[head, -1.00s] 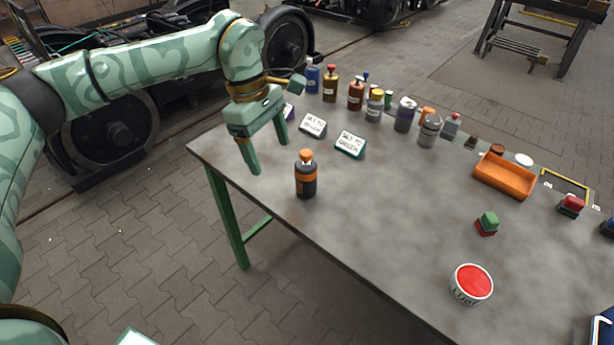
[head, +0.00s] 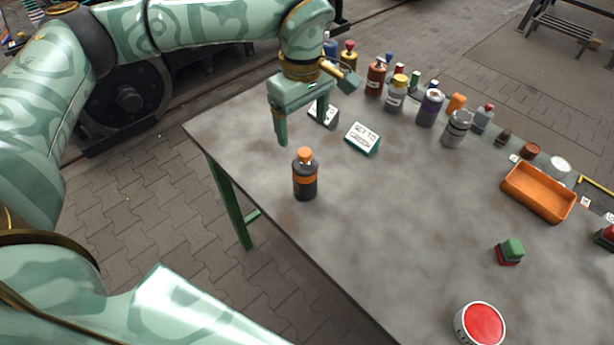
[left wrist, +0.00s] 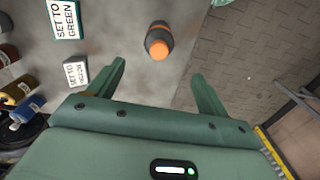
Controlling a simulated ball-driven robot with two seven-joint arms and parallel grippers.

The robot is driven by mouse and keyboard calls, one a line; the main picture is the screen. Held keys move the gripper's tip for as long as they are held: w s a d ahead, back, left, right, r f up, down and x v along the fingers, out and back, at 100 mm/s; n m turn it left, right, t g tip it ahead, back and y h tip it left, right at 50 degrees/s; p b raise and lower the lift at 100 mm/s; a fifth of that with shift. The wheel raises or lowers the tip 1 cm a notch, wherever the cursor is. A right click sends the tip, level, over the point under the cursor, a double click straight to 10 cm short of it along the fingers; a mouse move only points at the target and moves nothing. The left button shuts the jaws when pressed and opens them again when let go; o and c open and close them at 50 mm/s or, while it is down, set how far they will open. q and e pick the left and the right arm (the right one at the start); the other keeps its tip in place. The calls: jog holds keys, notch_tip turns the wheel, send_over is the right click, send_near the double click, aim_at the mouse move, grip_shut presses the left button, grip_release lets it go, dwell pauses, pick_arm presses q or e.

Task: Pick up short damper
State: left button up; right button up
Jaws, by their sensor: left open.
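The short damper seems to be the squat dark cylinder with an orange band and orange cap (head: 305,180), upright near the bench's near left edge. It also shows in the left wrist view (left wrist: 159,42), top centre, beyond the fingertips. My left gripper (head: 301,126) is open and empty, above the bench and behind the damper in the head view. In the left wrist view its fingers (left wrist: 158,72) are spread wide, with the damper apart from them. My right gripper is not in view.
Two sign blocks, "SET TO GREEN" (head: 362,138) and another (head: 323,115), stand close behind the damper. Several bottles line the far edge. An orange tray (head: 538,192), a green-and-red block (head: 510,251) and a red-topped tin (head: 480,325) stand right. The bench's middle is clear.

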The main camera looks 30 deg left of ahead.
aim_at(305, 152)
pick_arm(q)
jog(key=f, duration=0.5)
jog(key=shift+w+b, duration=0.2)
jog(key=shift+b, duration=0.15)
jog(key=shift+f, duration=0.25)
notch_tip(305, 152, down, 5)
jog(key=shift+s+d+f+b, duration=0.1)
jog(key=shift+d+b, duration=0.05)
jog(key=shift+b, duration=0.5)
jog(key=c, duration=1.4)
